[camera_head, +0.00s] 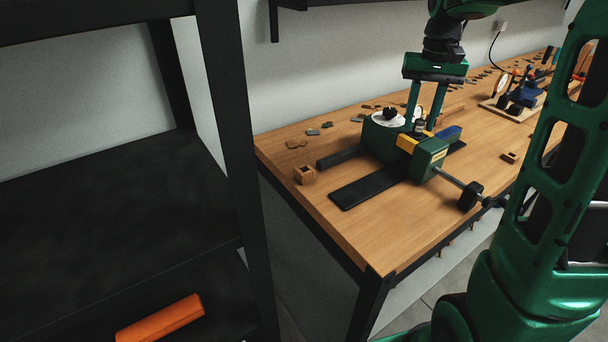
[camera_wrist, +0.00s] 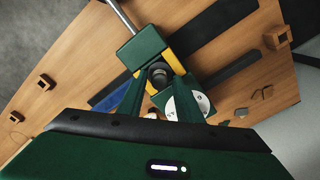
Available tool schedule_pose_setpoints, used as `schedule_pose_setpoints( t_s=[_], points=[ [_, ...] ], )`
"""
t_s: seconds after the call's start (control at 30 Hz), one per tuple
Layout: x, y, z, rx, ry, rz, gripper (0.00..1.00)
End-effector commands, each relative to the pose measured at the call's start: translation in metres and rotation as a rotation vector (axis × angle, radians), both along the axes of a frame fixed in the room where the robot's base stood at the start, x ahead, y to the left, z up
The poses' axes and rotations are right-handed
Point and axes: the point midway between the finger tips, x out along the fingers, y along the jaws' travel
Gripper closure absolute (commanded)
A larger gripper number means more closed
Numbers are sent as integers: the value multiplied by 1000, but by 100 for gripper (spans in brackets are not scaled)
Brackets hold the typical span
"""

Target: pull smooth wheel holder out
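The press is a green block unit (camera_head: 430,157) with yellow parts on the wooden bench. At its left side is a white disc (camera_head: 381,120) with a black piece on top, perhaps part of the wheel holder; the disc also shows in the wrist view (camera_wrist: 199,104). My gripper (camera_head: 421,126) points down over the press, just right of the disc, fingers apart. In the wrist view, a dark round knob (camera_wrist: 158,73) shows between the fingers of my gripper (camera_wrist: 159,84). Contact with it cannot be made out. The smooth wheel holder cannot be clearly told apart.
A metal lever with a black weight (camera_head: 470,195) sticks out at the press's front right. Black strips (camera_head: 368,185) lie under the press. A small wooden block (camera_head: 305,174) sits at the bench's left end. A dark shelf (camera_head: 110,225) stands left.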

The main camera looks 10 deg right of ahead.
Motion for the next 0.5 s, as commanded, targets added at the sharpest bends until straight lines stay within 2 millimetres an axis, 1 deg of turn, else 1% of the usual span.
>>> schedule_pose_setpoints(
  t_s=[0.2,0.23,0.27,0.3,0.37,0.5],
  points=[
    [0,0,0,0,0,0,68],
    [0,0,0,0,0,0,70],
    [0,0,0,0,0,0,78],
    [0,0,0,0,0,0,87],
    [0,0,0,0,0,0,100],
    [0,0,0,0,0,0,100]
  ],
)
